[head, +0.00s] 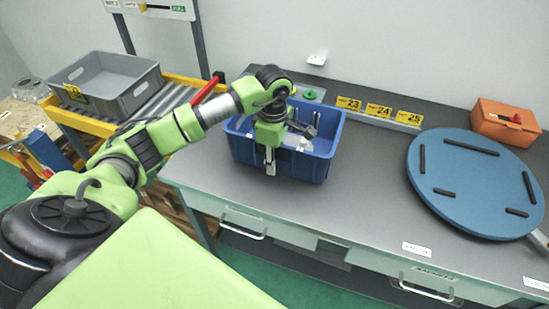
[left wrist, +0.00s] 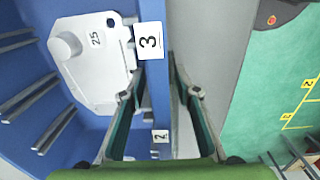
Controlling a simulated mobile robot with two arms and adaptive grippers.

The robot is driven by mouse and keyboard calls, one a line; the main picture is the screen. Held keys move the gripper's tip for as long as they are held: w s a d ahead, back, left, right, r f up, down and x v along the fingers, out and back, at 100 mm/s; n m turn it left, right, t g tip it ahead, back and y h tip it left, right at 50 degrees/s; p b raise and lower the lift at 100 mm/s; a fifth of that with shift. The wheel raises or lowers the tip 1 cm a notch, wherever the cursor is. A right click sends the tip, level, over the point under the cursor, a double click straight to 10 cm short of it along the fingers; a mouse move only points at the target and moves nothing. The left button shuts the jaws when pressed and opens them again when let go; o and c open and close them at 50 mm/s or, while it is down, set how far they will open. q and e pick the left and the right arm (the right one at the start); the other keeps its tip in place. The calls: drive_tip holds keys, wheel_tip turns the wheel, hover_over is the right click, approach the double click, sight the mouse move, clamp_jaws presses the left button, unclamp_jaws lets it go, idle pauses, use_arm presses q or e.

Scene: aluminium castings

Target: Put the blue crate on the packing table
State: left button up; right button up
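The blue crate (head: 312,168) stands upright on the grey top of the packing table (head: 345,210), near its left end. In the left wrist view the crate's wall (left wrist: 158,85) carries white labels reading 3 and 2. A pale casting (left wrist: 90,60) marked 25 lies inside the crate. My left gripper (head: 270,160) is at the crate's front wall, pointing down. In the left wrist view its fingers are apart on either side of the wall, one inside the crate and one outside, with a gap showing. My right gripper is not in view.
A grey bin (head: 105,85) sits on a roller conveyor (head: 160,105) at the left. A round blue board (head: 475,180) and an orange box (head: 505,122) occupy the table's right side. Number plates (head: 378,111) line the back. The table's middle is clear.

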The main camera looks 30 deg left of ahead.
use_arm(q)
drive_tip(key=shift+r, duration=0.1)
wheel_tip(320, 180, up, 11)
drive_tip(key=b, duration=0.3)
drive_tip(key=shift+s+r, duration=0.1)
drive_tip(key=shift+r, duration=0.4)
idle(0.4)
